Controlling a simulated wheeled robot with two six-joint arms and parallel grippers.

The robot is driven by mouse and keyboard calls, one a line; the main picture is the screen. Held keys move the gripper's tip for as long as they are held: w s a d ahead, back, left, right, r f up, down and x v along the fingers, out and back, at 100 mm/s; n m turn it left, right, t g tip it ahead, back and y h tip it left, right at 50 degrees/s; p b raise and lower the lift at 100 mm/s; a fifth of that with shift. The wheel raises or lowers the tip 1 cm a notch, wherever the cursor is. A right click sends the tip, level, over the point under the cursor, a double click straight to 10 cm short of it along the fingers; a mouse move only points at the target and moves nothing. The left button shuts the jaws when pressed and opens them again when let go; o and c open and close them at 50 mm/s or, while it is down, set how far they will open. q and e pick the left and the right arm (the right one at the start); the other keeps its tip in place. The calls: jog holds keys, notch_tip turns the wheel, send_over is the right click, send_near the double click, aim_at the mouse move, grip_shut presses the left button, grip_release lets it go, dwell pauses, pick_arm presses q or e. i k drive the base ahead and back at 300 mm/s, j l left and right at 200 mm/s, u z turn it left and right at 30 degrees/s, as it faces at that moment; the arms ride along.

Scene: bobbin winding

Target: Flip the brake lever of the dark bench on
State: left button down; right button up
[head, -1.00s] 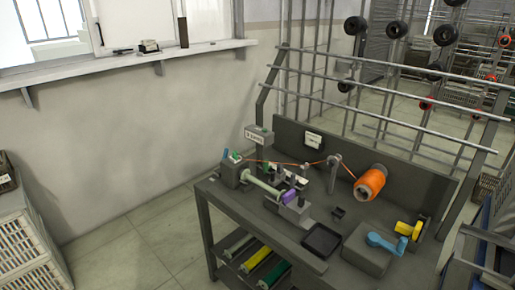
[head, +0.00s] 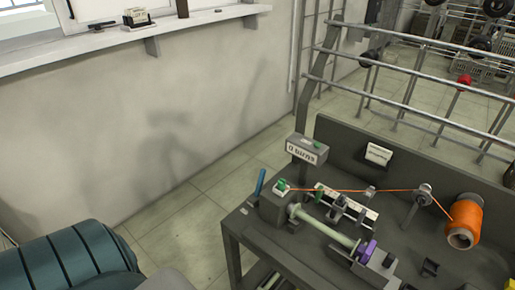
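The dark bench (head: 232,236) stands at the lower right of the head view, cut off by the frame's edge. A small blue lever (head: 260,182) stands up, slightly tilted, at the left end of the grey winder block (head: 274,206). It looks like the brake lever, but no label on it can be read. A pale green shaft (head: 322,226) runs from the block to a purple part (head: 367,250). An orange thread runs from the green piece (head: 282,185) on the block to the orange spool (head: 464,222). Neither of my grippers is in view.
A counter sign (head: 307,150) reading "0 turns" stands behind the block. A metal rail rack (head: 400,85) rises behind the bench. The wall (head: 150,130) and a shelf (head: 120,38) are at the left. Open floor (head: 185,225) lies left of the bench.

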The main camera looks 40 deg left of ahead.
aim_at(262, 177)
jog(key=i+j, duration=0.1)
jog(key=j, duration=0.4)
jog(key=i+j, duration=0.15)
jog(key=j, duration=0.35)
jog(key=i+j, duration=0.1)
jog(key=j, duration=0.4)
jog(key=i+j, duration=0.1)
jog(key=j, duration=0.4)
